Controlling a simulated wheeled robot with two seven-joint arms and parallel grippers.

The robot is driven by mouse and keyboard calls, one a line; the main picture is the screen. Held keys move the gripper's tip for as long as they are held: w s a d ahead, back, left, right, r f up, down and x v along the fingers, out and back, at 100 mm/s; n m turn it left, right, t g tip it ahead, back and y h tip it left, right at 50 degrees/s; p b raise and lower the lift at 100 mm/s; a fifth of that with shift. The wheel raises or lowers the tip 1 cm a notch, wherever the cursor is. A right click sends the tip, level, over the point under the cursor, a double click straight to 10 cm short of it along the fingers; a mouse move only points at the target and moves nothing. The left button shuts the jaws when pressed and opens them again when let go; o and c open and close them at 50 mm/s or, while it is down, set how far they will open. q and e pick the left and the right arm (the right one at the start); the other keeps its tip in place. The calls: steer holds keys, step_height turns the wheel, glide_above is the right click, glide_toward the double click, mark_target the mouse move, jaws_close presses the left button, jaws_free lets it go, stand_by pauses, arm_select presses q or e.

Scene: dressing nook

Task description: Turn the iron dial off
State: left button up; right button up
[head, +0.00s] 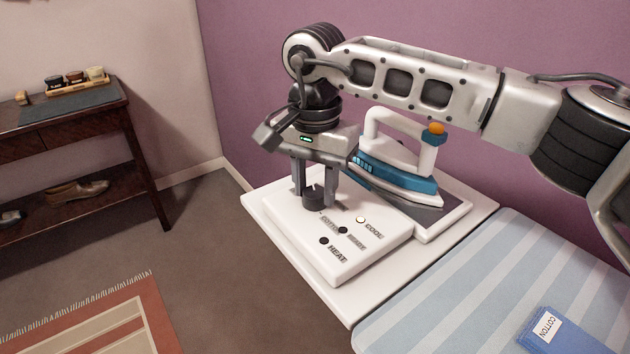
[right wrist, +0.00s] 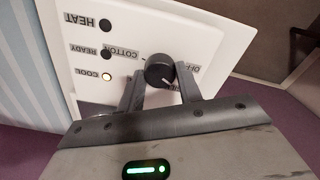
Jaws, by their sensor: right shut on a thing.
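The iron dial (right wrist: 160,70) is a dark round knob on the white control panel (head: 350,262). Its white mark points to the lower right in the right wrist view, towards a label partly hidden by a finger. The COOL lamp (head: 361,219) is lit; the READY lamp (head: 342,230) and HEAT lamp (head: 324,241) are dark. My left gripper is not in view.
A white and blue iron (head: 400,172) with an orange knob rests on its stand behind the panel, close under my right arm. A striped ironing board (head: 450,290) carries a blue COTTON cloth (head: 565,335). A dark shelf (head: 75,130) stands at the far left.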

mark_target(315, 192)
steer(key=n, duration=0.4)
steer(key=shift+r, duration=0.15)
steer(key=shift+n, duration=1.9)
steer(key=o, duration=1)
step_height(315, 192, up, 16)
steer(key=p, duration=0.1)
steer(key=shift+p, duration=0.35)
